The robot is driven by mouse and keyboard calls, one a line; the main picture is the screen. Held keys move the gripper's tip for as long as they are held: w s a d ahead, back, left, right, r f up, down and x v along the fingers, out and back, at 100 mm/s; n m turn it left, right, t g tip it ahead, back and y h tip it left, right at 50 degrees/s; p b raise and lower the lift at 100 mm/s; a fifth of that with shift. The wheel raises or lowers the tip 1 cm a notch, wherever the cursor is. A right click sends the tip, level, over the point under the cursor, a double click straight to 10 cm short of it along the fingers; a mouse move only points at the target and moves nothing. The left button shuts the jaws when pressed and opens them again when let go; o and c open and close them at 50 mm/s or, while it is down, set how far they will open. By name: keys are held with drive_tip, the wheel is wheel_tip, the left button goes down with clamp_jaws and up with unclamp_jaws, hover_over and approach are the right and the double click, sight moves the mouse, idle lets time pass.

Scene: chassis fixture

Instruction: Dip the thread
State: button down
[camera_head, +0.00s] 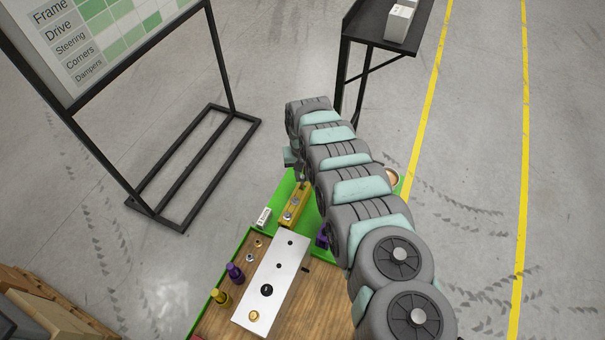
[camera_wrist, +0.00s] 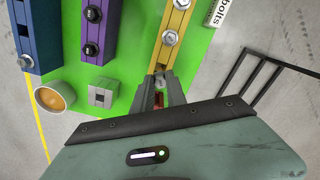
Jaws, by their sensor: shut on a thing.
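My gripper (camera_wrist: 162,88) is shut on a small metal bolt (camera_wrist: 159,78) at the near end of the yellow rail (camera_wrist: 178,22) in the wrist view. Only the bolt's upper part shows; its thread is hidden, and I cannot tell whether it is still in the rail. Two other silver bolts (camera_wrist: 169,38) stand in the same rail. A round pale cup (camera_wrist: 41,92) with orange-brown contents stands on the green mat (camera_wrist: 128,60) to the left, apart from my gripper. In the head view, my gripper (camera_head: 299,176) is over the yellow rail (camera_head: 297,200), and the cup (camera_head: 393,176) is partly behind my arm.
A purple rail (camera_wrist: 101,25) with dark bolts, a blue rail (camera_wrist: 42,35) and a grey block with a square hole (camera_wrist: 103,91) lie left of my gripper. A white plate (camera_head: 274,280) lies on the wooden bench.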

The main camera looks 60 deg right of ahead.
drive_tip(key=shift+f+b, duration=1.65)
drive_tip(key=shift+f, duration=0.8)
drive_tip(key=c, duration=1.3)
unclamp_jaws()
drive_tip(key=shift+o, duration=0.2)
wheel_tip(320, 180, up, 9)
drive_tip(key=p, duration=0.8)
drive_tip(key=shift+r+p, duration=0.15)
drive_tip(key=shift+p, duration=0.15)
